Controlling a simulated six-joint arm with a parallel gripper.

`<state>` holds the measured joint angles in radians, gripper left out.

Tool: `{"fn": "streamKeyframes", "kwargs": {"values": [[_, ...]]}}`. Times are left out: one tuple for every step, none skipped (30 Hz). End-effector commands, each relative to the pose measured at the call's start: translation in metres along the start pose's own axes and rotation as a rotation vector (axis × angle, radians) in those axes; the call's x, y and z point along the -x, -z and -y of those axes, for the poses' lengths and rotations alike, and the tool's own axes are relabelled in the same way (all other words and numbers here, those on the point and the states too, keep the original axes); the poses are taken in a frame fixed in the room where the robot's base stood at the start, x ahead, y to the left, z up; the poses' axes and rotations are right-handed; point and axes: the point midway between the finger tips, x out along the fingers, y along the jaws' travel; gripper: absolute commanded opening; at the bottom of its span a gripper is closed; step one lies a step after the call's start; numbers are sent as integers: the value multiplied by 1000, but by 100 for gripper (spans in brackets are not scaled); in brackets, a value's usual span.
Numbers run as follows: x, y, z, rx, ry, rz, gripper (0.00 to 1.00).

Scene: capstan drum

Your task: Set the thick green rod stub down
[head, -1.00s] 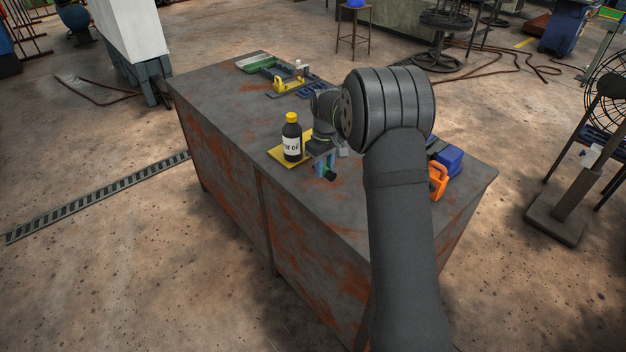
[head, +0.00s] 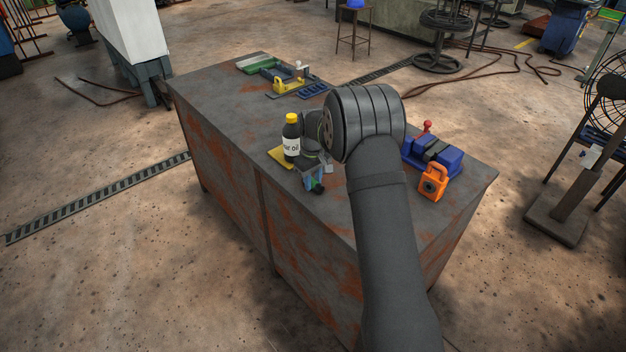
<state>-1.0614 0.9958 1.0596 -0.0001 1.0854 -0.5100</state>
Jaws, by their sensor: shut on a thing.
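My gripper (head: 312,180) is near the middle of the bench, just in front of and to the right of the oil bottle. Its blue fingers are shut on the thick green rod stub (head: 318,187), which shows as a small dark and green piece at the fingertips. The fingers hide part of the stub. I cannot tell whether it touches the bench top.
A blue vise (head: 440,156) and an orange padlock-shaped block (head: 433,182) sit on the right. Yellow, blue and green items (head: 287,86) lie at the far end. The bench's front left is clear.

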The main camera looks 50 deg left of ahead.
Motion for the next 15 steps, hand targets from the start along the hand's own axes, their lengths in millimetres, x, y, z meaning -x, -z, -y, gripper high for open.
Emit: {"fn": "streamKeyframes", "kwargs": {"values": [[-2, 0, 0, 0, 0, 0, 0], [-2, 0, 0, 0, 0, 1, 34], [-2, 0, 0, 0, 0, 1, 42], [-2, 0, 0, 0, 0, 1, 48], [-2, 0, 0, 0, 0, 1, 50], [-2, 0, 0, 0, 0, 1, 50], [-1, 0, 0, 0, 0, 1, 50], [-1, 0, 0, 0, 0, 1, 50], [-1, 0, 0, 0, 0, 1, 50], [-1, 0, 0, 0, 0, 1, 50], [-1, 0, 0, 0, 0, 0, 50], [-1, 0, 0, 0, 0, 0, 50], [0, 0, 0, 0, 0, 0, 50], [1, 0, 0, 0, 0, 0, 50], [3, 0, 0, 0, -1, -1, 50]]}}
